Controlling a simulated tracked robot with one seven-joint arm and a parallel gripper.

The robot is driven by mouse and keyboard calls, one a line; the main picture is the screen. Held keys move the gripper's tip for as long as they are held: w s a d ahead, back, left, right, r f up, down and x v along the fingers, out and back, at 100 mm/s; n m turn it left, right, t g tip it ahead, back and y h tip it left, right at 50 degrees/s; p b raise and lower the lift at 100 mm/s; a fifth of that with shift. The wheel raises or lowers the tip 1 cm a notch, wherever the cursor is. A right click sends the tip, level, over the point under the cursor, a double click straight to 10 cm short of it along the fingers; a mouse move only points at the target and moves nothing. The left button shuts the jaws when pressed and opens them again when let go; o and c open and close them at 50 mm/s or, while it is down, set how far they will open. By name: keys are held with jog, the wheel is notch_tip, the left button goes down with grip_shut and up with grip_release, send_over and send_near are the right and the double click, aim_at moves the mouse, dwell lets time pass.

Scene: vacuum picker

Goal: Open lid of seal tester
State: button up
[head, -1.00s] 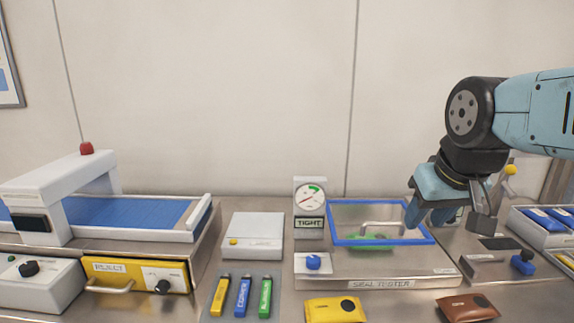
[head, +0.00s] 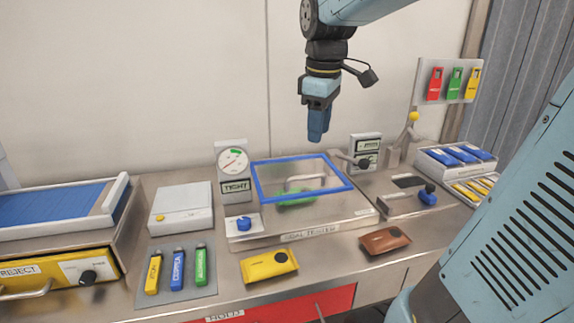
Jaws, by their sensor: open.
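The seal tester (head: 340,224) is a low metal box on the bench with a label on its front edge. Its clear lid (head: 325,165) with a blue frame lies flat and shut on top. A pale handle (head: 306,179) stands on the lid, and a green item (head: 296,198) shows through it. My gripper (head: 318,138) points down above the back right part of the lid, apart from it and the handle. The fingers overlap in this view, so their gap is hidden; nothing shows held in them.
A gauge reading TIGHT (head: 234,168) and a blue knob (head: 244,223) stand left of the lid. A small grey device (head: 365,150) stands behind right. A yellow packet (head: 269,265) and a brown packet (head: 385,241) lie in front. Air above the lid's front is clear.

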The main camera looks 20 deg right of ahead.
jog(key=w+f+n+g, duration=0.1)
jog(key=w+n+g, duration=0.3)
jog(key=w+n, duration=0.55)
jog(key=shift+m, duration=0.65)
jog(key=x, duration=0.4)
jog(key=w+x, duration=0.1)
jog(key=x, duration=0.8)
jog(key=shift+w+d+f, duration=0.2)
jog(key=shift+w+f, duration=0.15)
jog(key=shift+f, duration=0.05)
jog(key=shift+c, duration=0.3)
grip_shut()
